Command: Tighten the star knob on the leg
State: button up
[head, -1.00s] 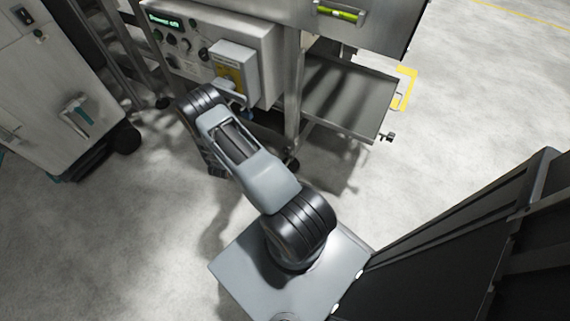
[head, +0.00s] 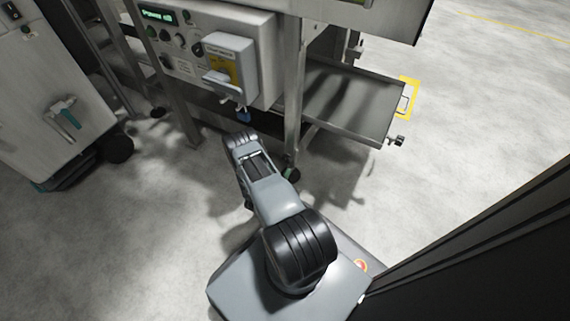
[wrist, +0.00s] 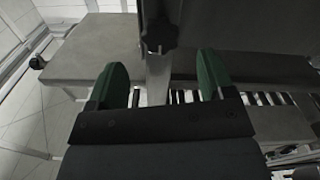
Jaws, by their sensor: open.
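The dark star knob (wrist: 159,32) shows at the top middle of the wrist view, in front of a metal leg (wrist: 157,78). My gripper (wrist: 160,78) is open, with its two green fingers apart on either side of the leg's line. The knob appears beyond the fingertips and above the gap, and nothing is held between them. In the head view a steel leg (head: 293,85) stands beyond my arm. I cannot make out the star knob there, and my arm hides most of my gripper.
A control panel with a grey switch box (head: 229,65) stands left of the leg. A metal tray (head: 350,100) sticks out to the right, with a small knob (head: 397,141) at its corner. A grey cabinet (head: 50,100) stands at far left.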

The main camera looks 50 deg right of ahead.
aim_at(286, 160)
jog(key=shift+b+x, duration=0.75)
jog(key=shift+x, duration=2.05)
jog(key=c, duration=0.9)
